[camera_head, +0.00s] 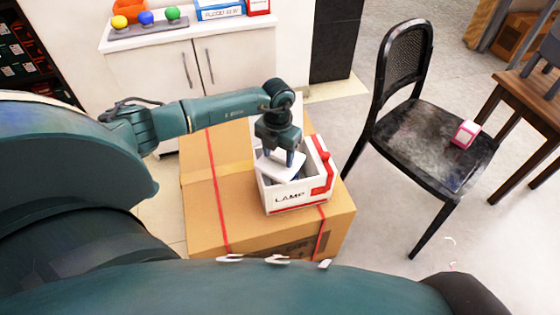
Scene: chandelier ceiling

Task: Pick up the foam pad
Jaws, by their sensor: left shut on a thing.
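The foam pad (272,169) is a white, flat piece at the top of an open white box marked "LAMP" (291,200). The lamp box stands on a large brown cardboard box with red straps. My left gripper (281,161) points down into the lamp box from above and is shut on the foam pad. The fingers partly cover the pad, and its lower side is hidden. The pad looks tilted within the box opening. My right gripper is not in view.
A black chair (420,140) with a pink-and-white item (465,134) stands at right. A white cabinet (165,75) with colored balls on top is behind. A wooden table (535,105) is far right.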

